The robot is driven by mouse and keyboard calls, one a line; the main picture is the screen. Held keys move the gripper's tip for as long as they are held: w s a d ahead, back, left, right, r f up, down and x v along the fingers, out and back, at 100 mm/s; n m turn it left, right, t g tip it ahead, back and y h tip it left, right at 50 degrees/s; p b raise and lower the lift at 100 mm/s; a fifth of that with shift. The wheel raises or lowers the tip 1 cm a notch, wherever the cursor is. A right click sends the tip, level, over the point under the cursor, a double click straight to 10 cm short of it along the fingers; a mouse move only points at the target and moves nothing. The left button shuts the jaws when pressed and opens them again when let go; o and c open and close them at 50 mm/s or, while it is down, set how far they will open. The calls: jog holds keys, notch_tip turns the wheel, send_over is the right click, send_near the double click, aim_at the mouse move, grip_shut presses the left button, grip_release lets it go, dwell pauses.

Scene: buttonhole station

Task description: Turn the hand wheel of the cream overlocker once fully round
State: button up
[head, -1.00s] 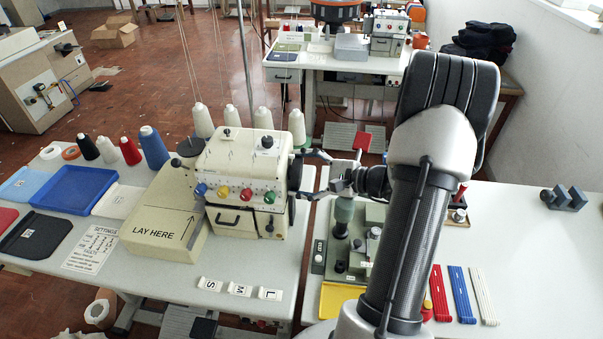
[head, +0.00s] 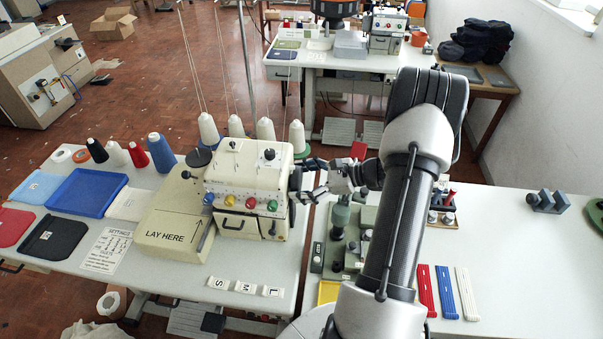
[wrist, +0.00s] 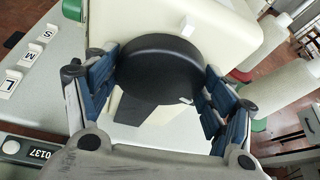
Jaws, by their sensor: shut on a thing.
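The cream overlocker (head: 245,170) stands on the grey-white table, with coloured dials across its front. Its black hand wheel (wrist: 160,65) is on the machine's right side, and a small white mark shows near the wheel's lower edge in the wrist view. My gripper (wrist: 165,85) is shut on the hand wheel, with blue-padded fingers on opposite sides of the rim. In the head view my gripper (head: 304,181) reaches the wheel from the right, and the fingers partly hide the wheel there.
Thread cones (head: 265,129) stand behind the machine. S, M and L tags (head: 245,287) lie in front. A green buttonhole-side device (head: 340,240) stands on the right table under my arm. Red, blue and white strips (head: 446,292) lie farther right.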

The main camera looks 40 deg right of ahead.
jog(key=shift+m+g+y+p, duration=0.3)
jog(key=shift+m+y+p, duration=0.2)
jog(key=shift+m+p, duration=0.3)
jog(key=o, duration=1.1)
jog(key=shift+c, duration=0.2)
jog(key=shift+d, duration=0.1)
jog(key=v, duration=1.2)
jog(key=shift+r, duration=0.1)
jog(key=shift+w, duration=0.1)
